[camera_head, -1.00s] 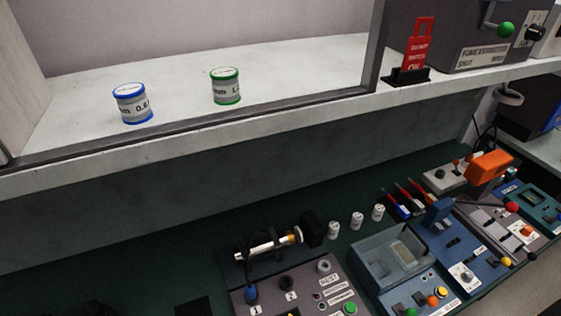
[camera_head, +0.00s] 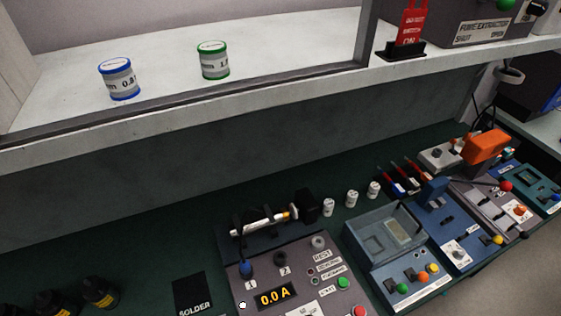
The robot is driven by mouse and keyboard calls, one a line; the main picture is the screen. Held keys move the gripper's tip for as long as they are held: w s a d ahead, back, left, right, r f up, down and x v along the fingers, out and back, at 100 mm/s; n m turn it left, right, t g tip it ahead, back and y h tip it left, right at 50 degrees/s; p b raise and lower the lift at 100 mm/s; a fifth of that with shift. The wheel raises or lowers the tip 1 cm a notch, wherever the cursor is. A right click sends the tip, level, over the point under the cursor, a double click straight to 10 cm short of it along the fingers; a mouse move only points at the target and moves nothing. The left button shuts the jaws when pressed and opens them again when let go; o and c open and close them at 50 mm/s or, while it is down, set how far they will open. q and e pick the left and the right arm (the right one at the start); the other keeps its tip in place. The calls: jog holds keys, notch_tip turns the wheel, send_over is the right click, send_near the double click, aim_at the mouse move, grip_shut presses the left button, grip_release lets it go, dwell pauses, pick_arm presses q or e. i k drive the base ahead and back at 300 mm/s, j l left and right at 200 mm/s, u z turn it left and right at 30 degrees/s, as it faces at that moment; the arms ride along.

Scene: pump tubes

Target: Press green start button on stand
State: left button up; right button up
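The grey test stand (camera_head: 296,262) is at the bottom centre of the head view. Its green start button (camera_head: 343,283) is on the right part of the panel, with a red button (camera_head: 359,311) below it at the picture's edge. The stand's display (camera_head: 275,296) reads 0.0 A. A pump-like part with a white tube (camera_head: 262,223) lies across the back of the stand. A blue plug (camera_head: 246,268) is at the socket marked 1. Neither of my grippers is in view.
A blue tray unit (camera_head: 385,243) with coloured buttons stands right of the stand, with more devices beyond. Several dark bottles (camera_head: 100,291) are at lower left, near a black SOLDER mat (camera_head: 192,293). A shelf above holds two spools (camera_head: 120,79).

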aim_at(342, 282)
jog(key=l+z, duration=0.25)
jog(key=l, duration=0.35)
jog(key=j+z, duration=0.5)
jog(key=j, duration=0.15)
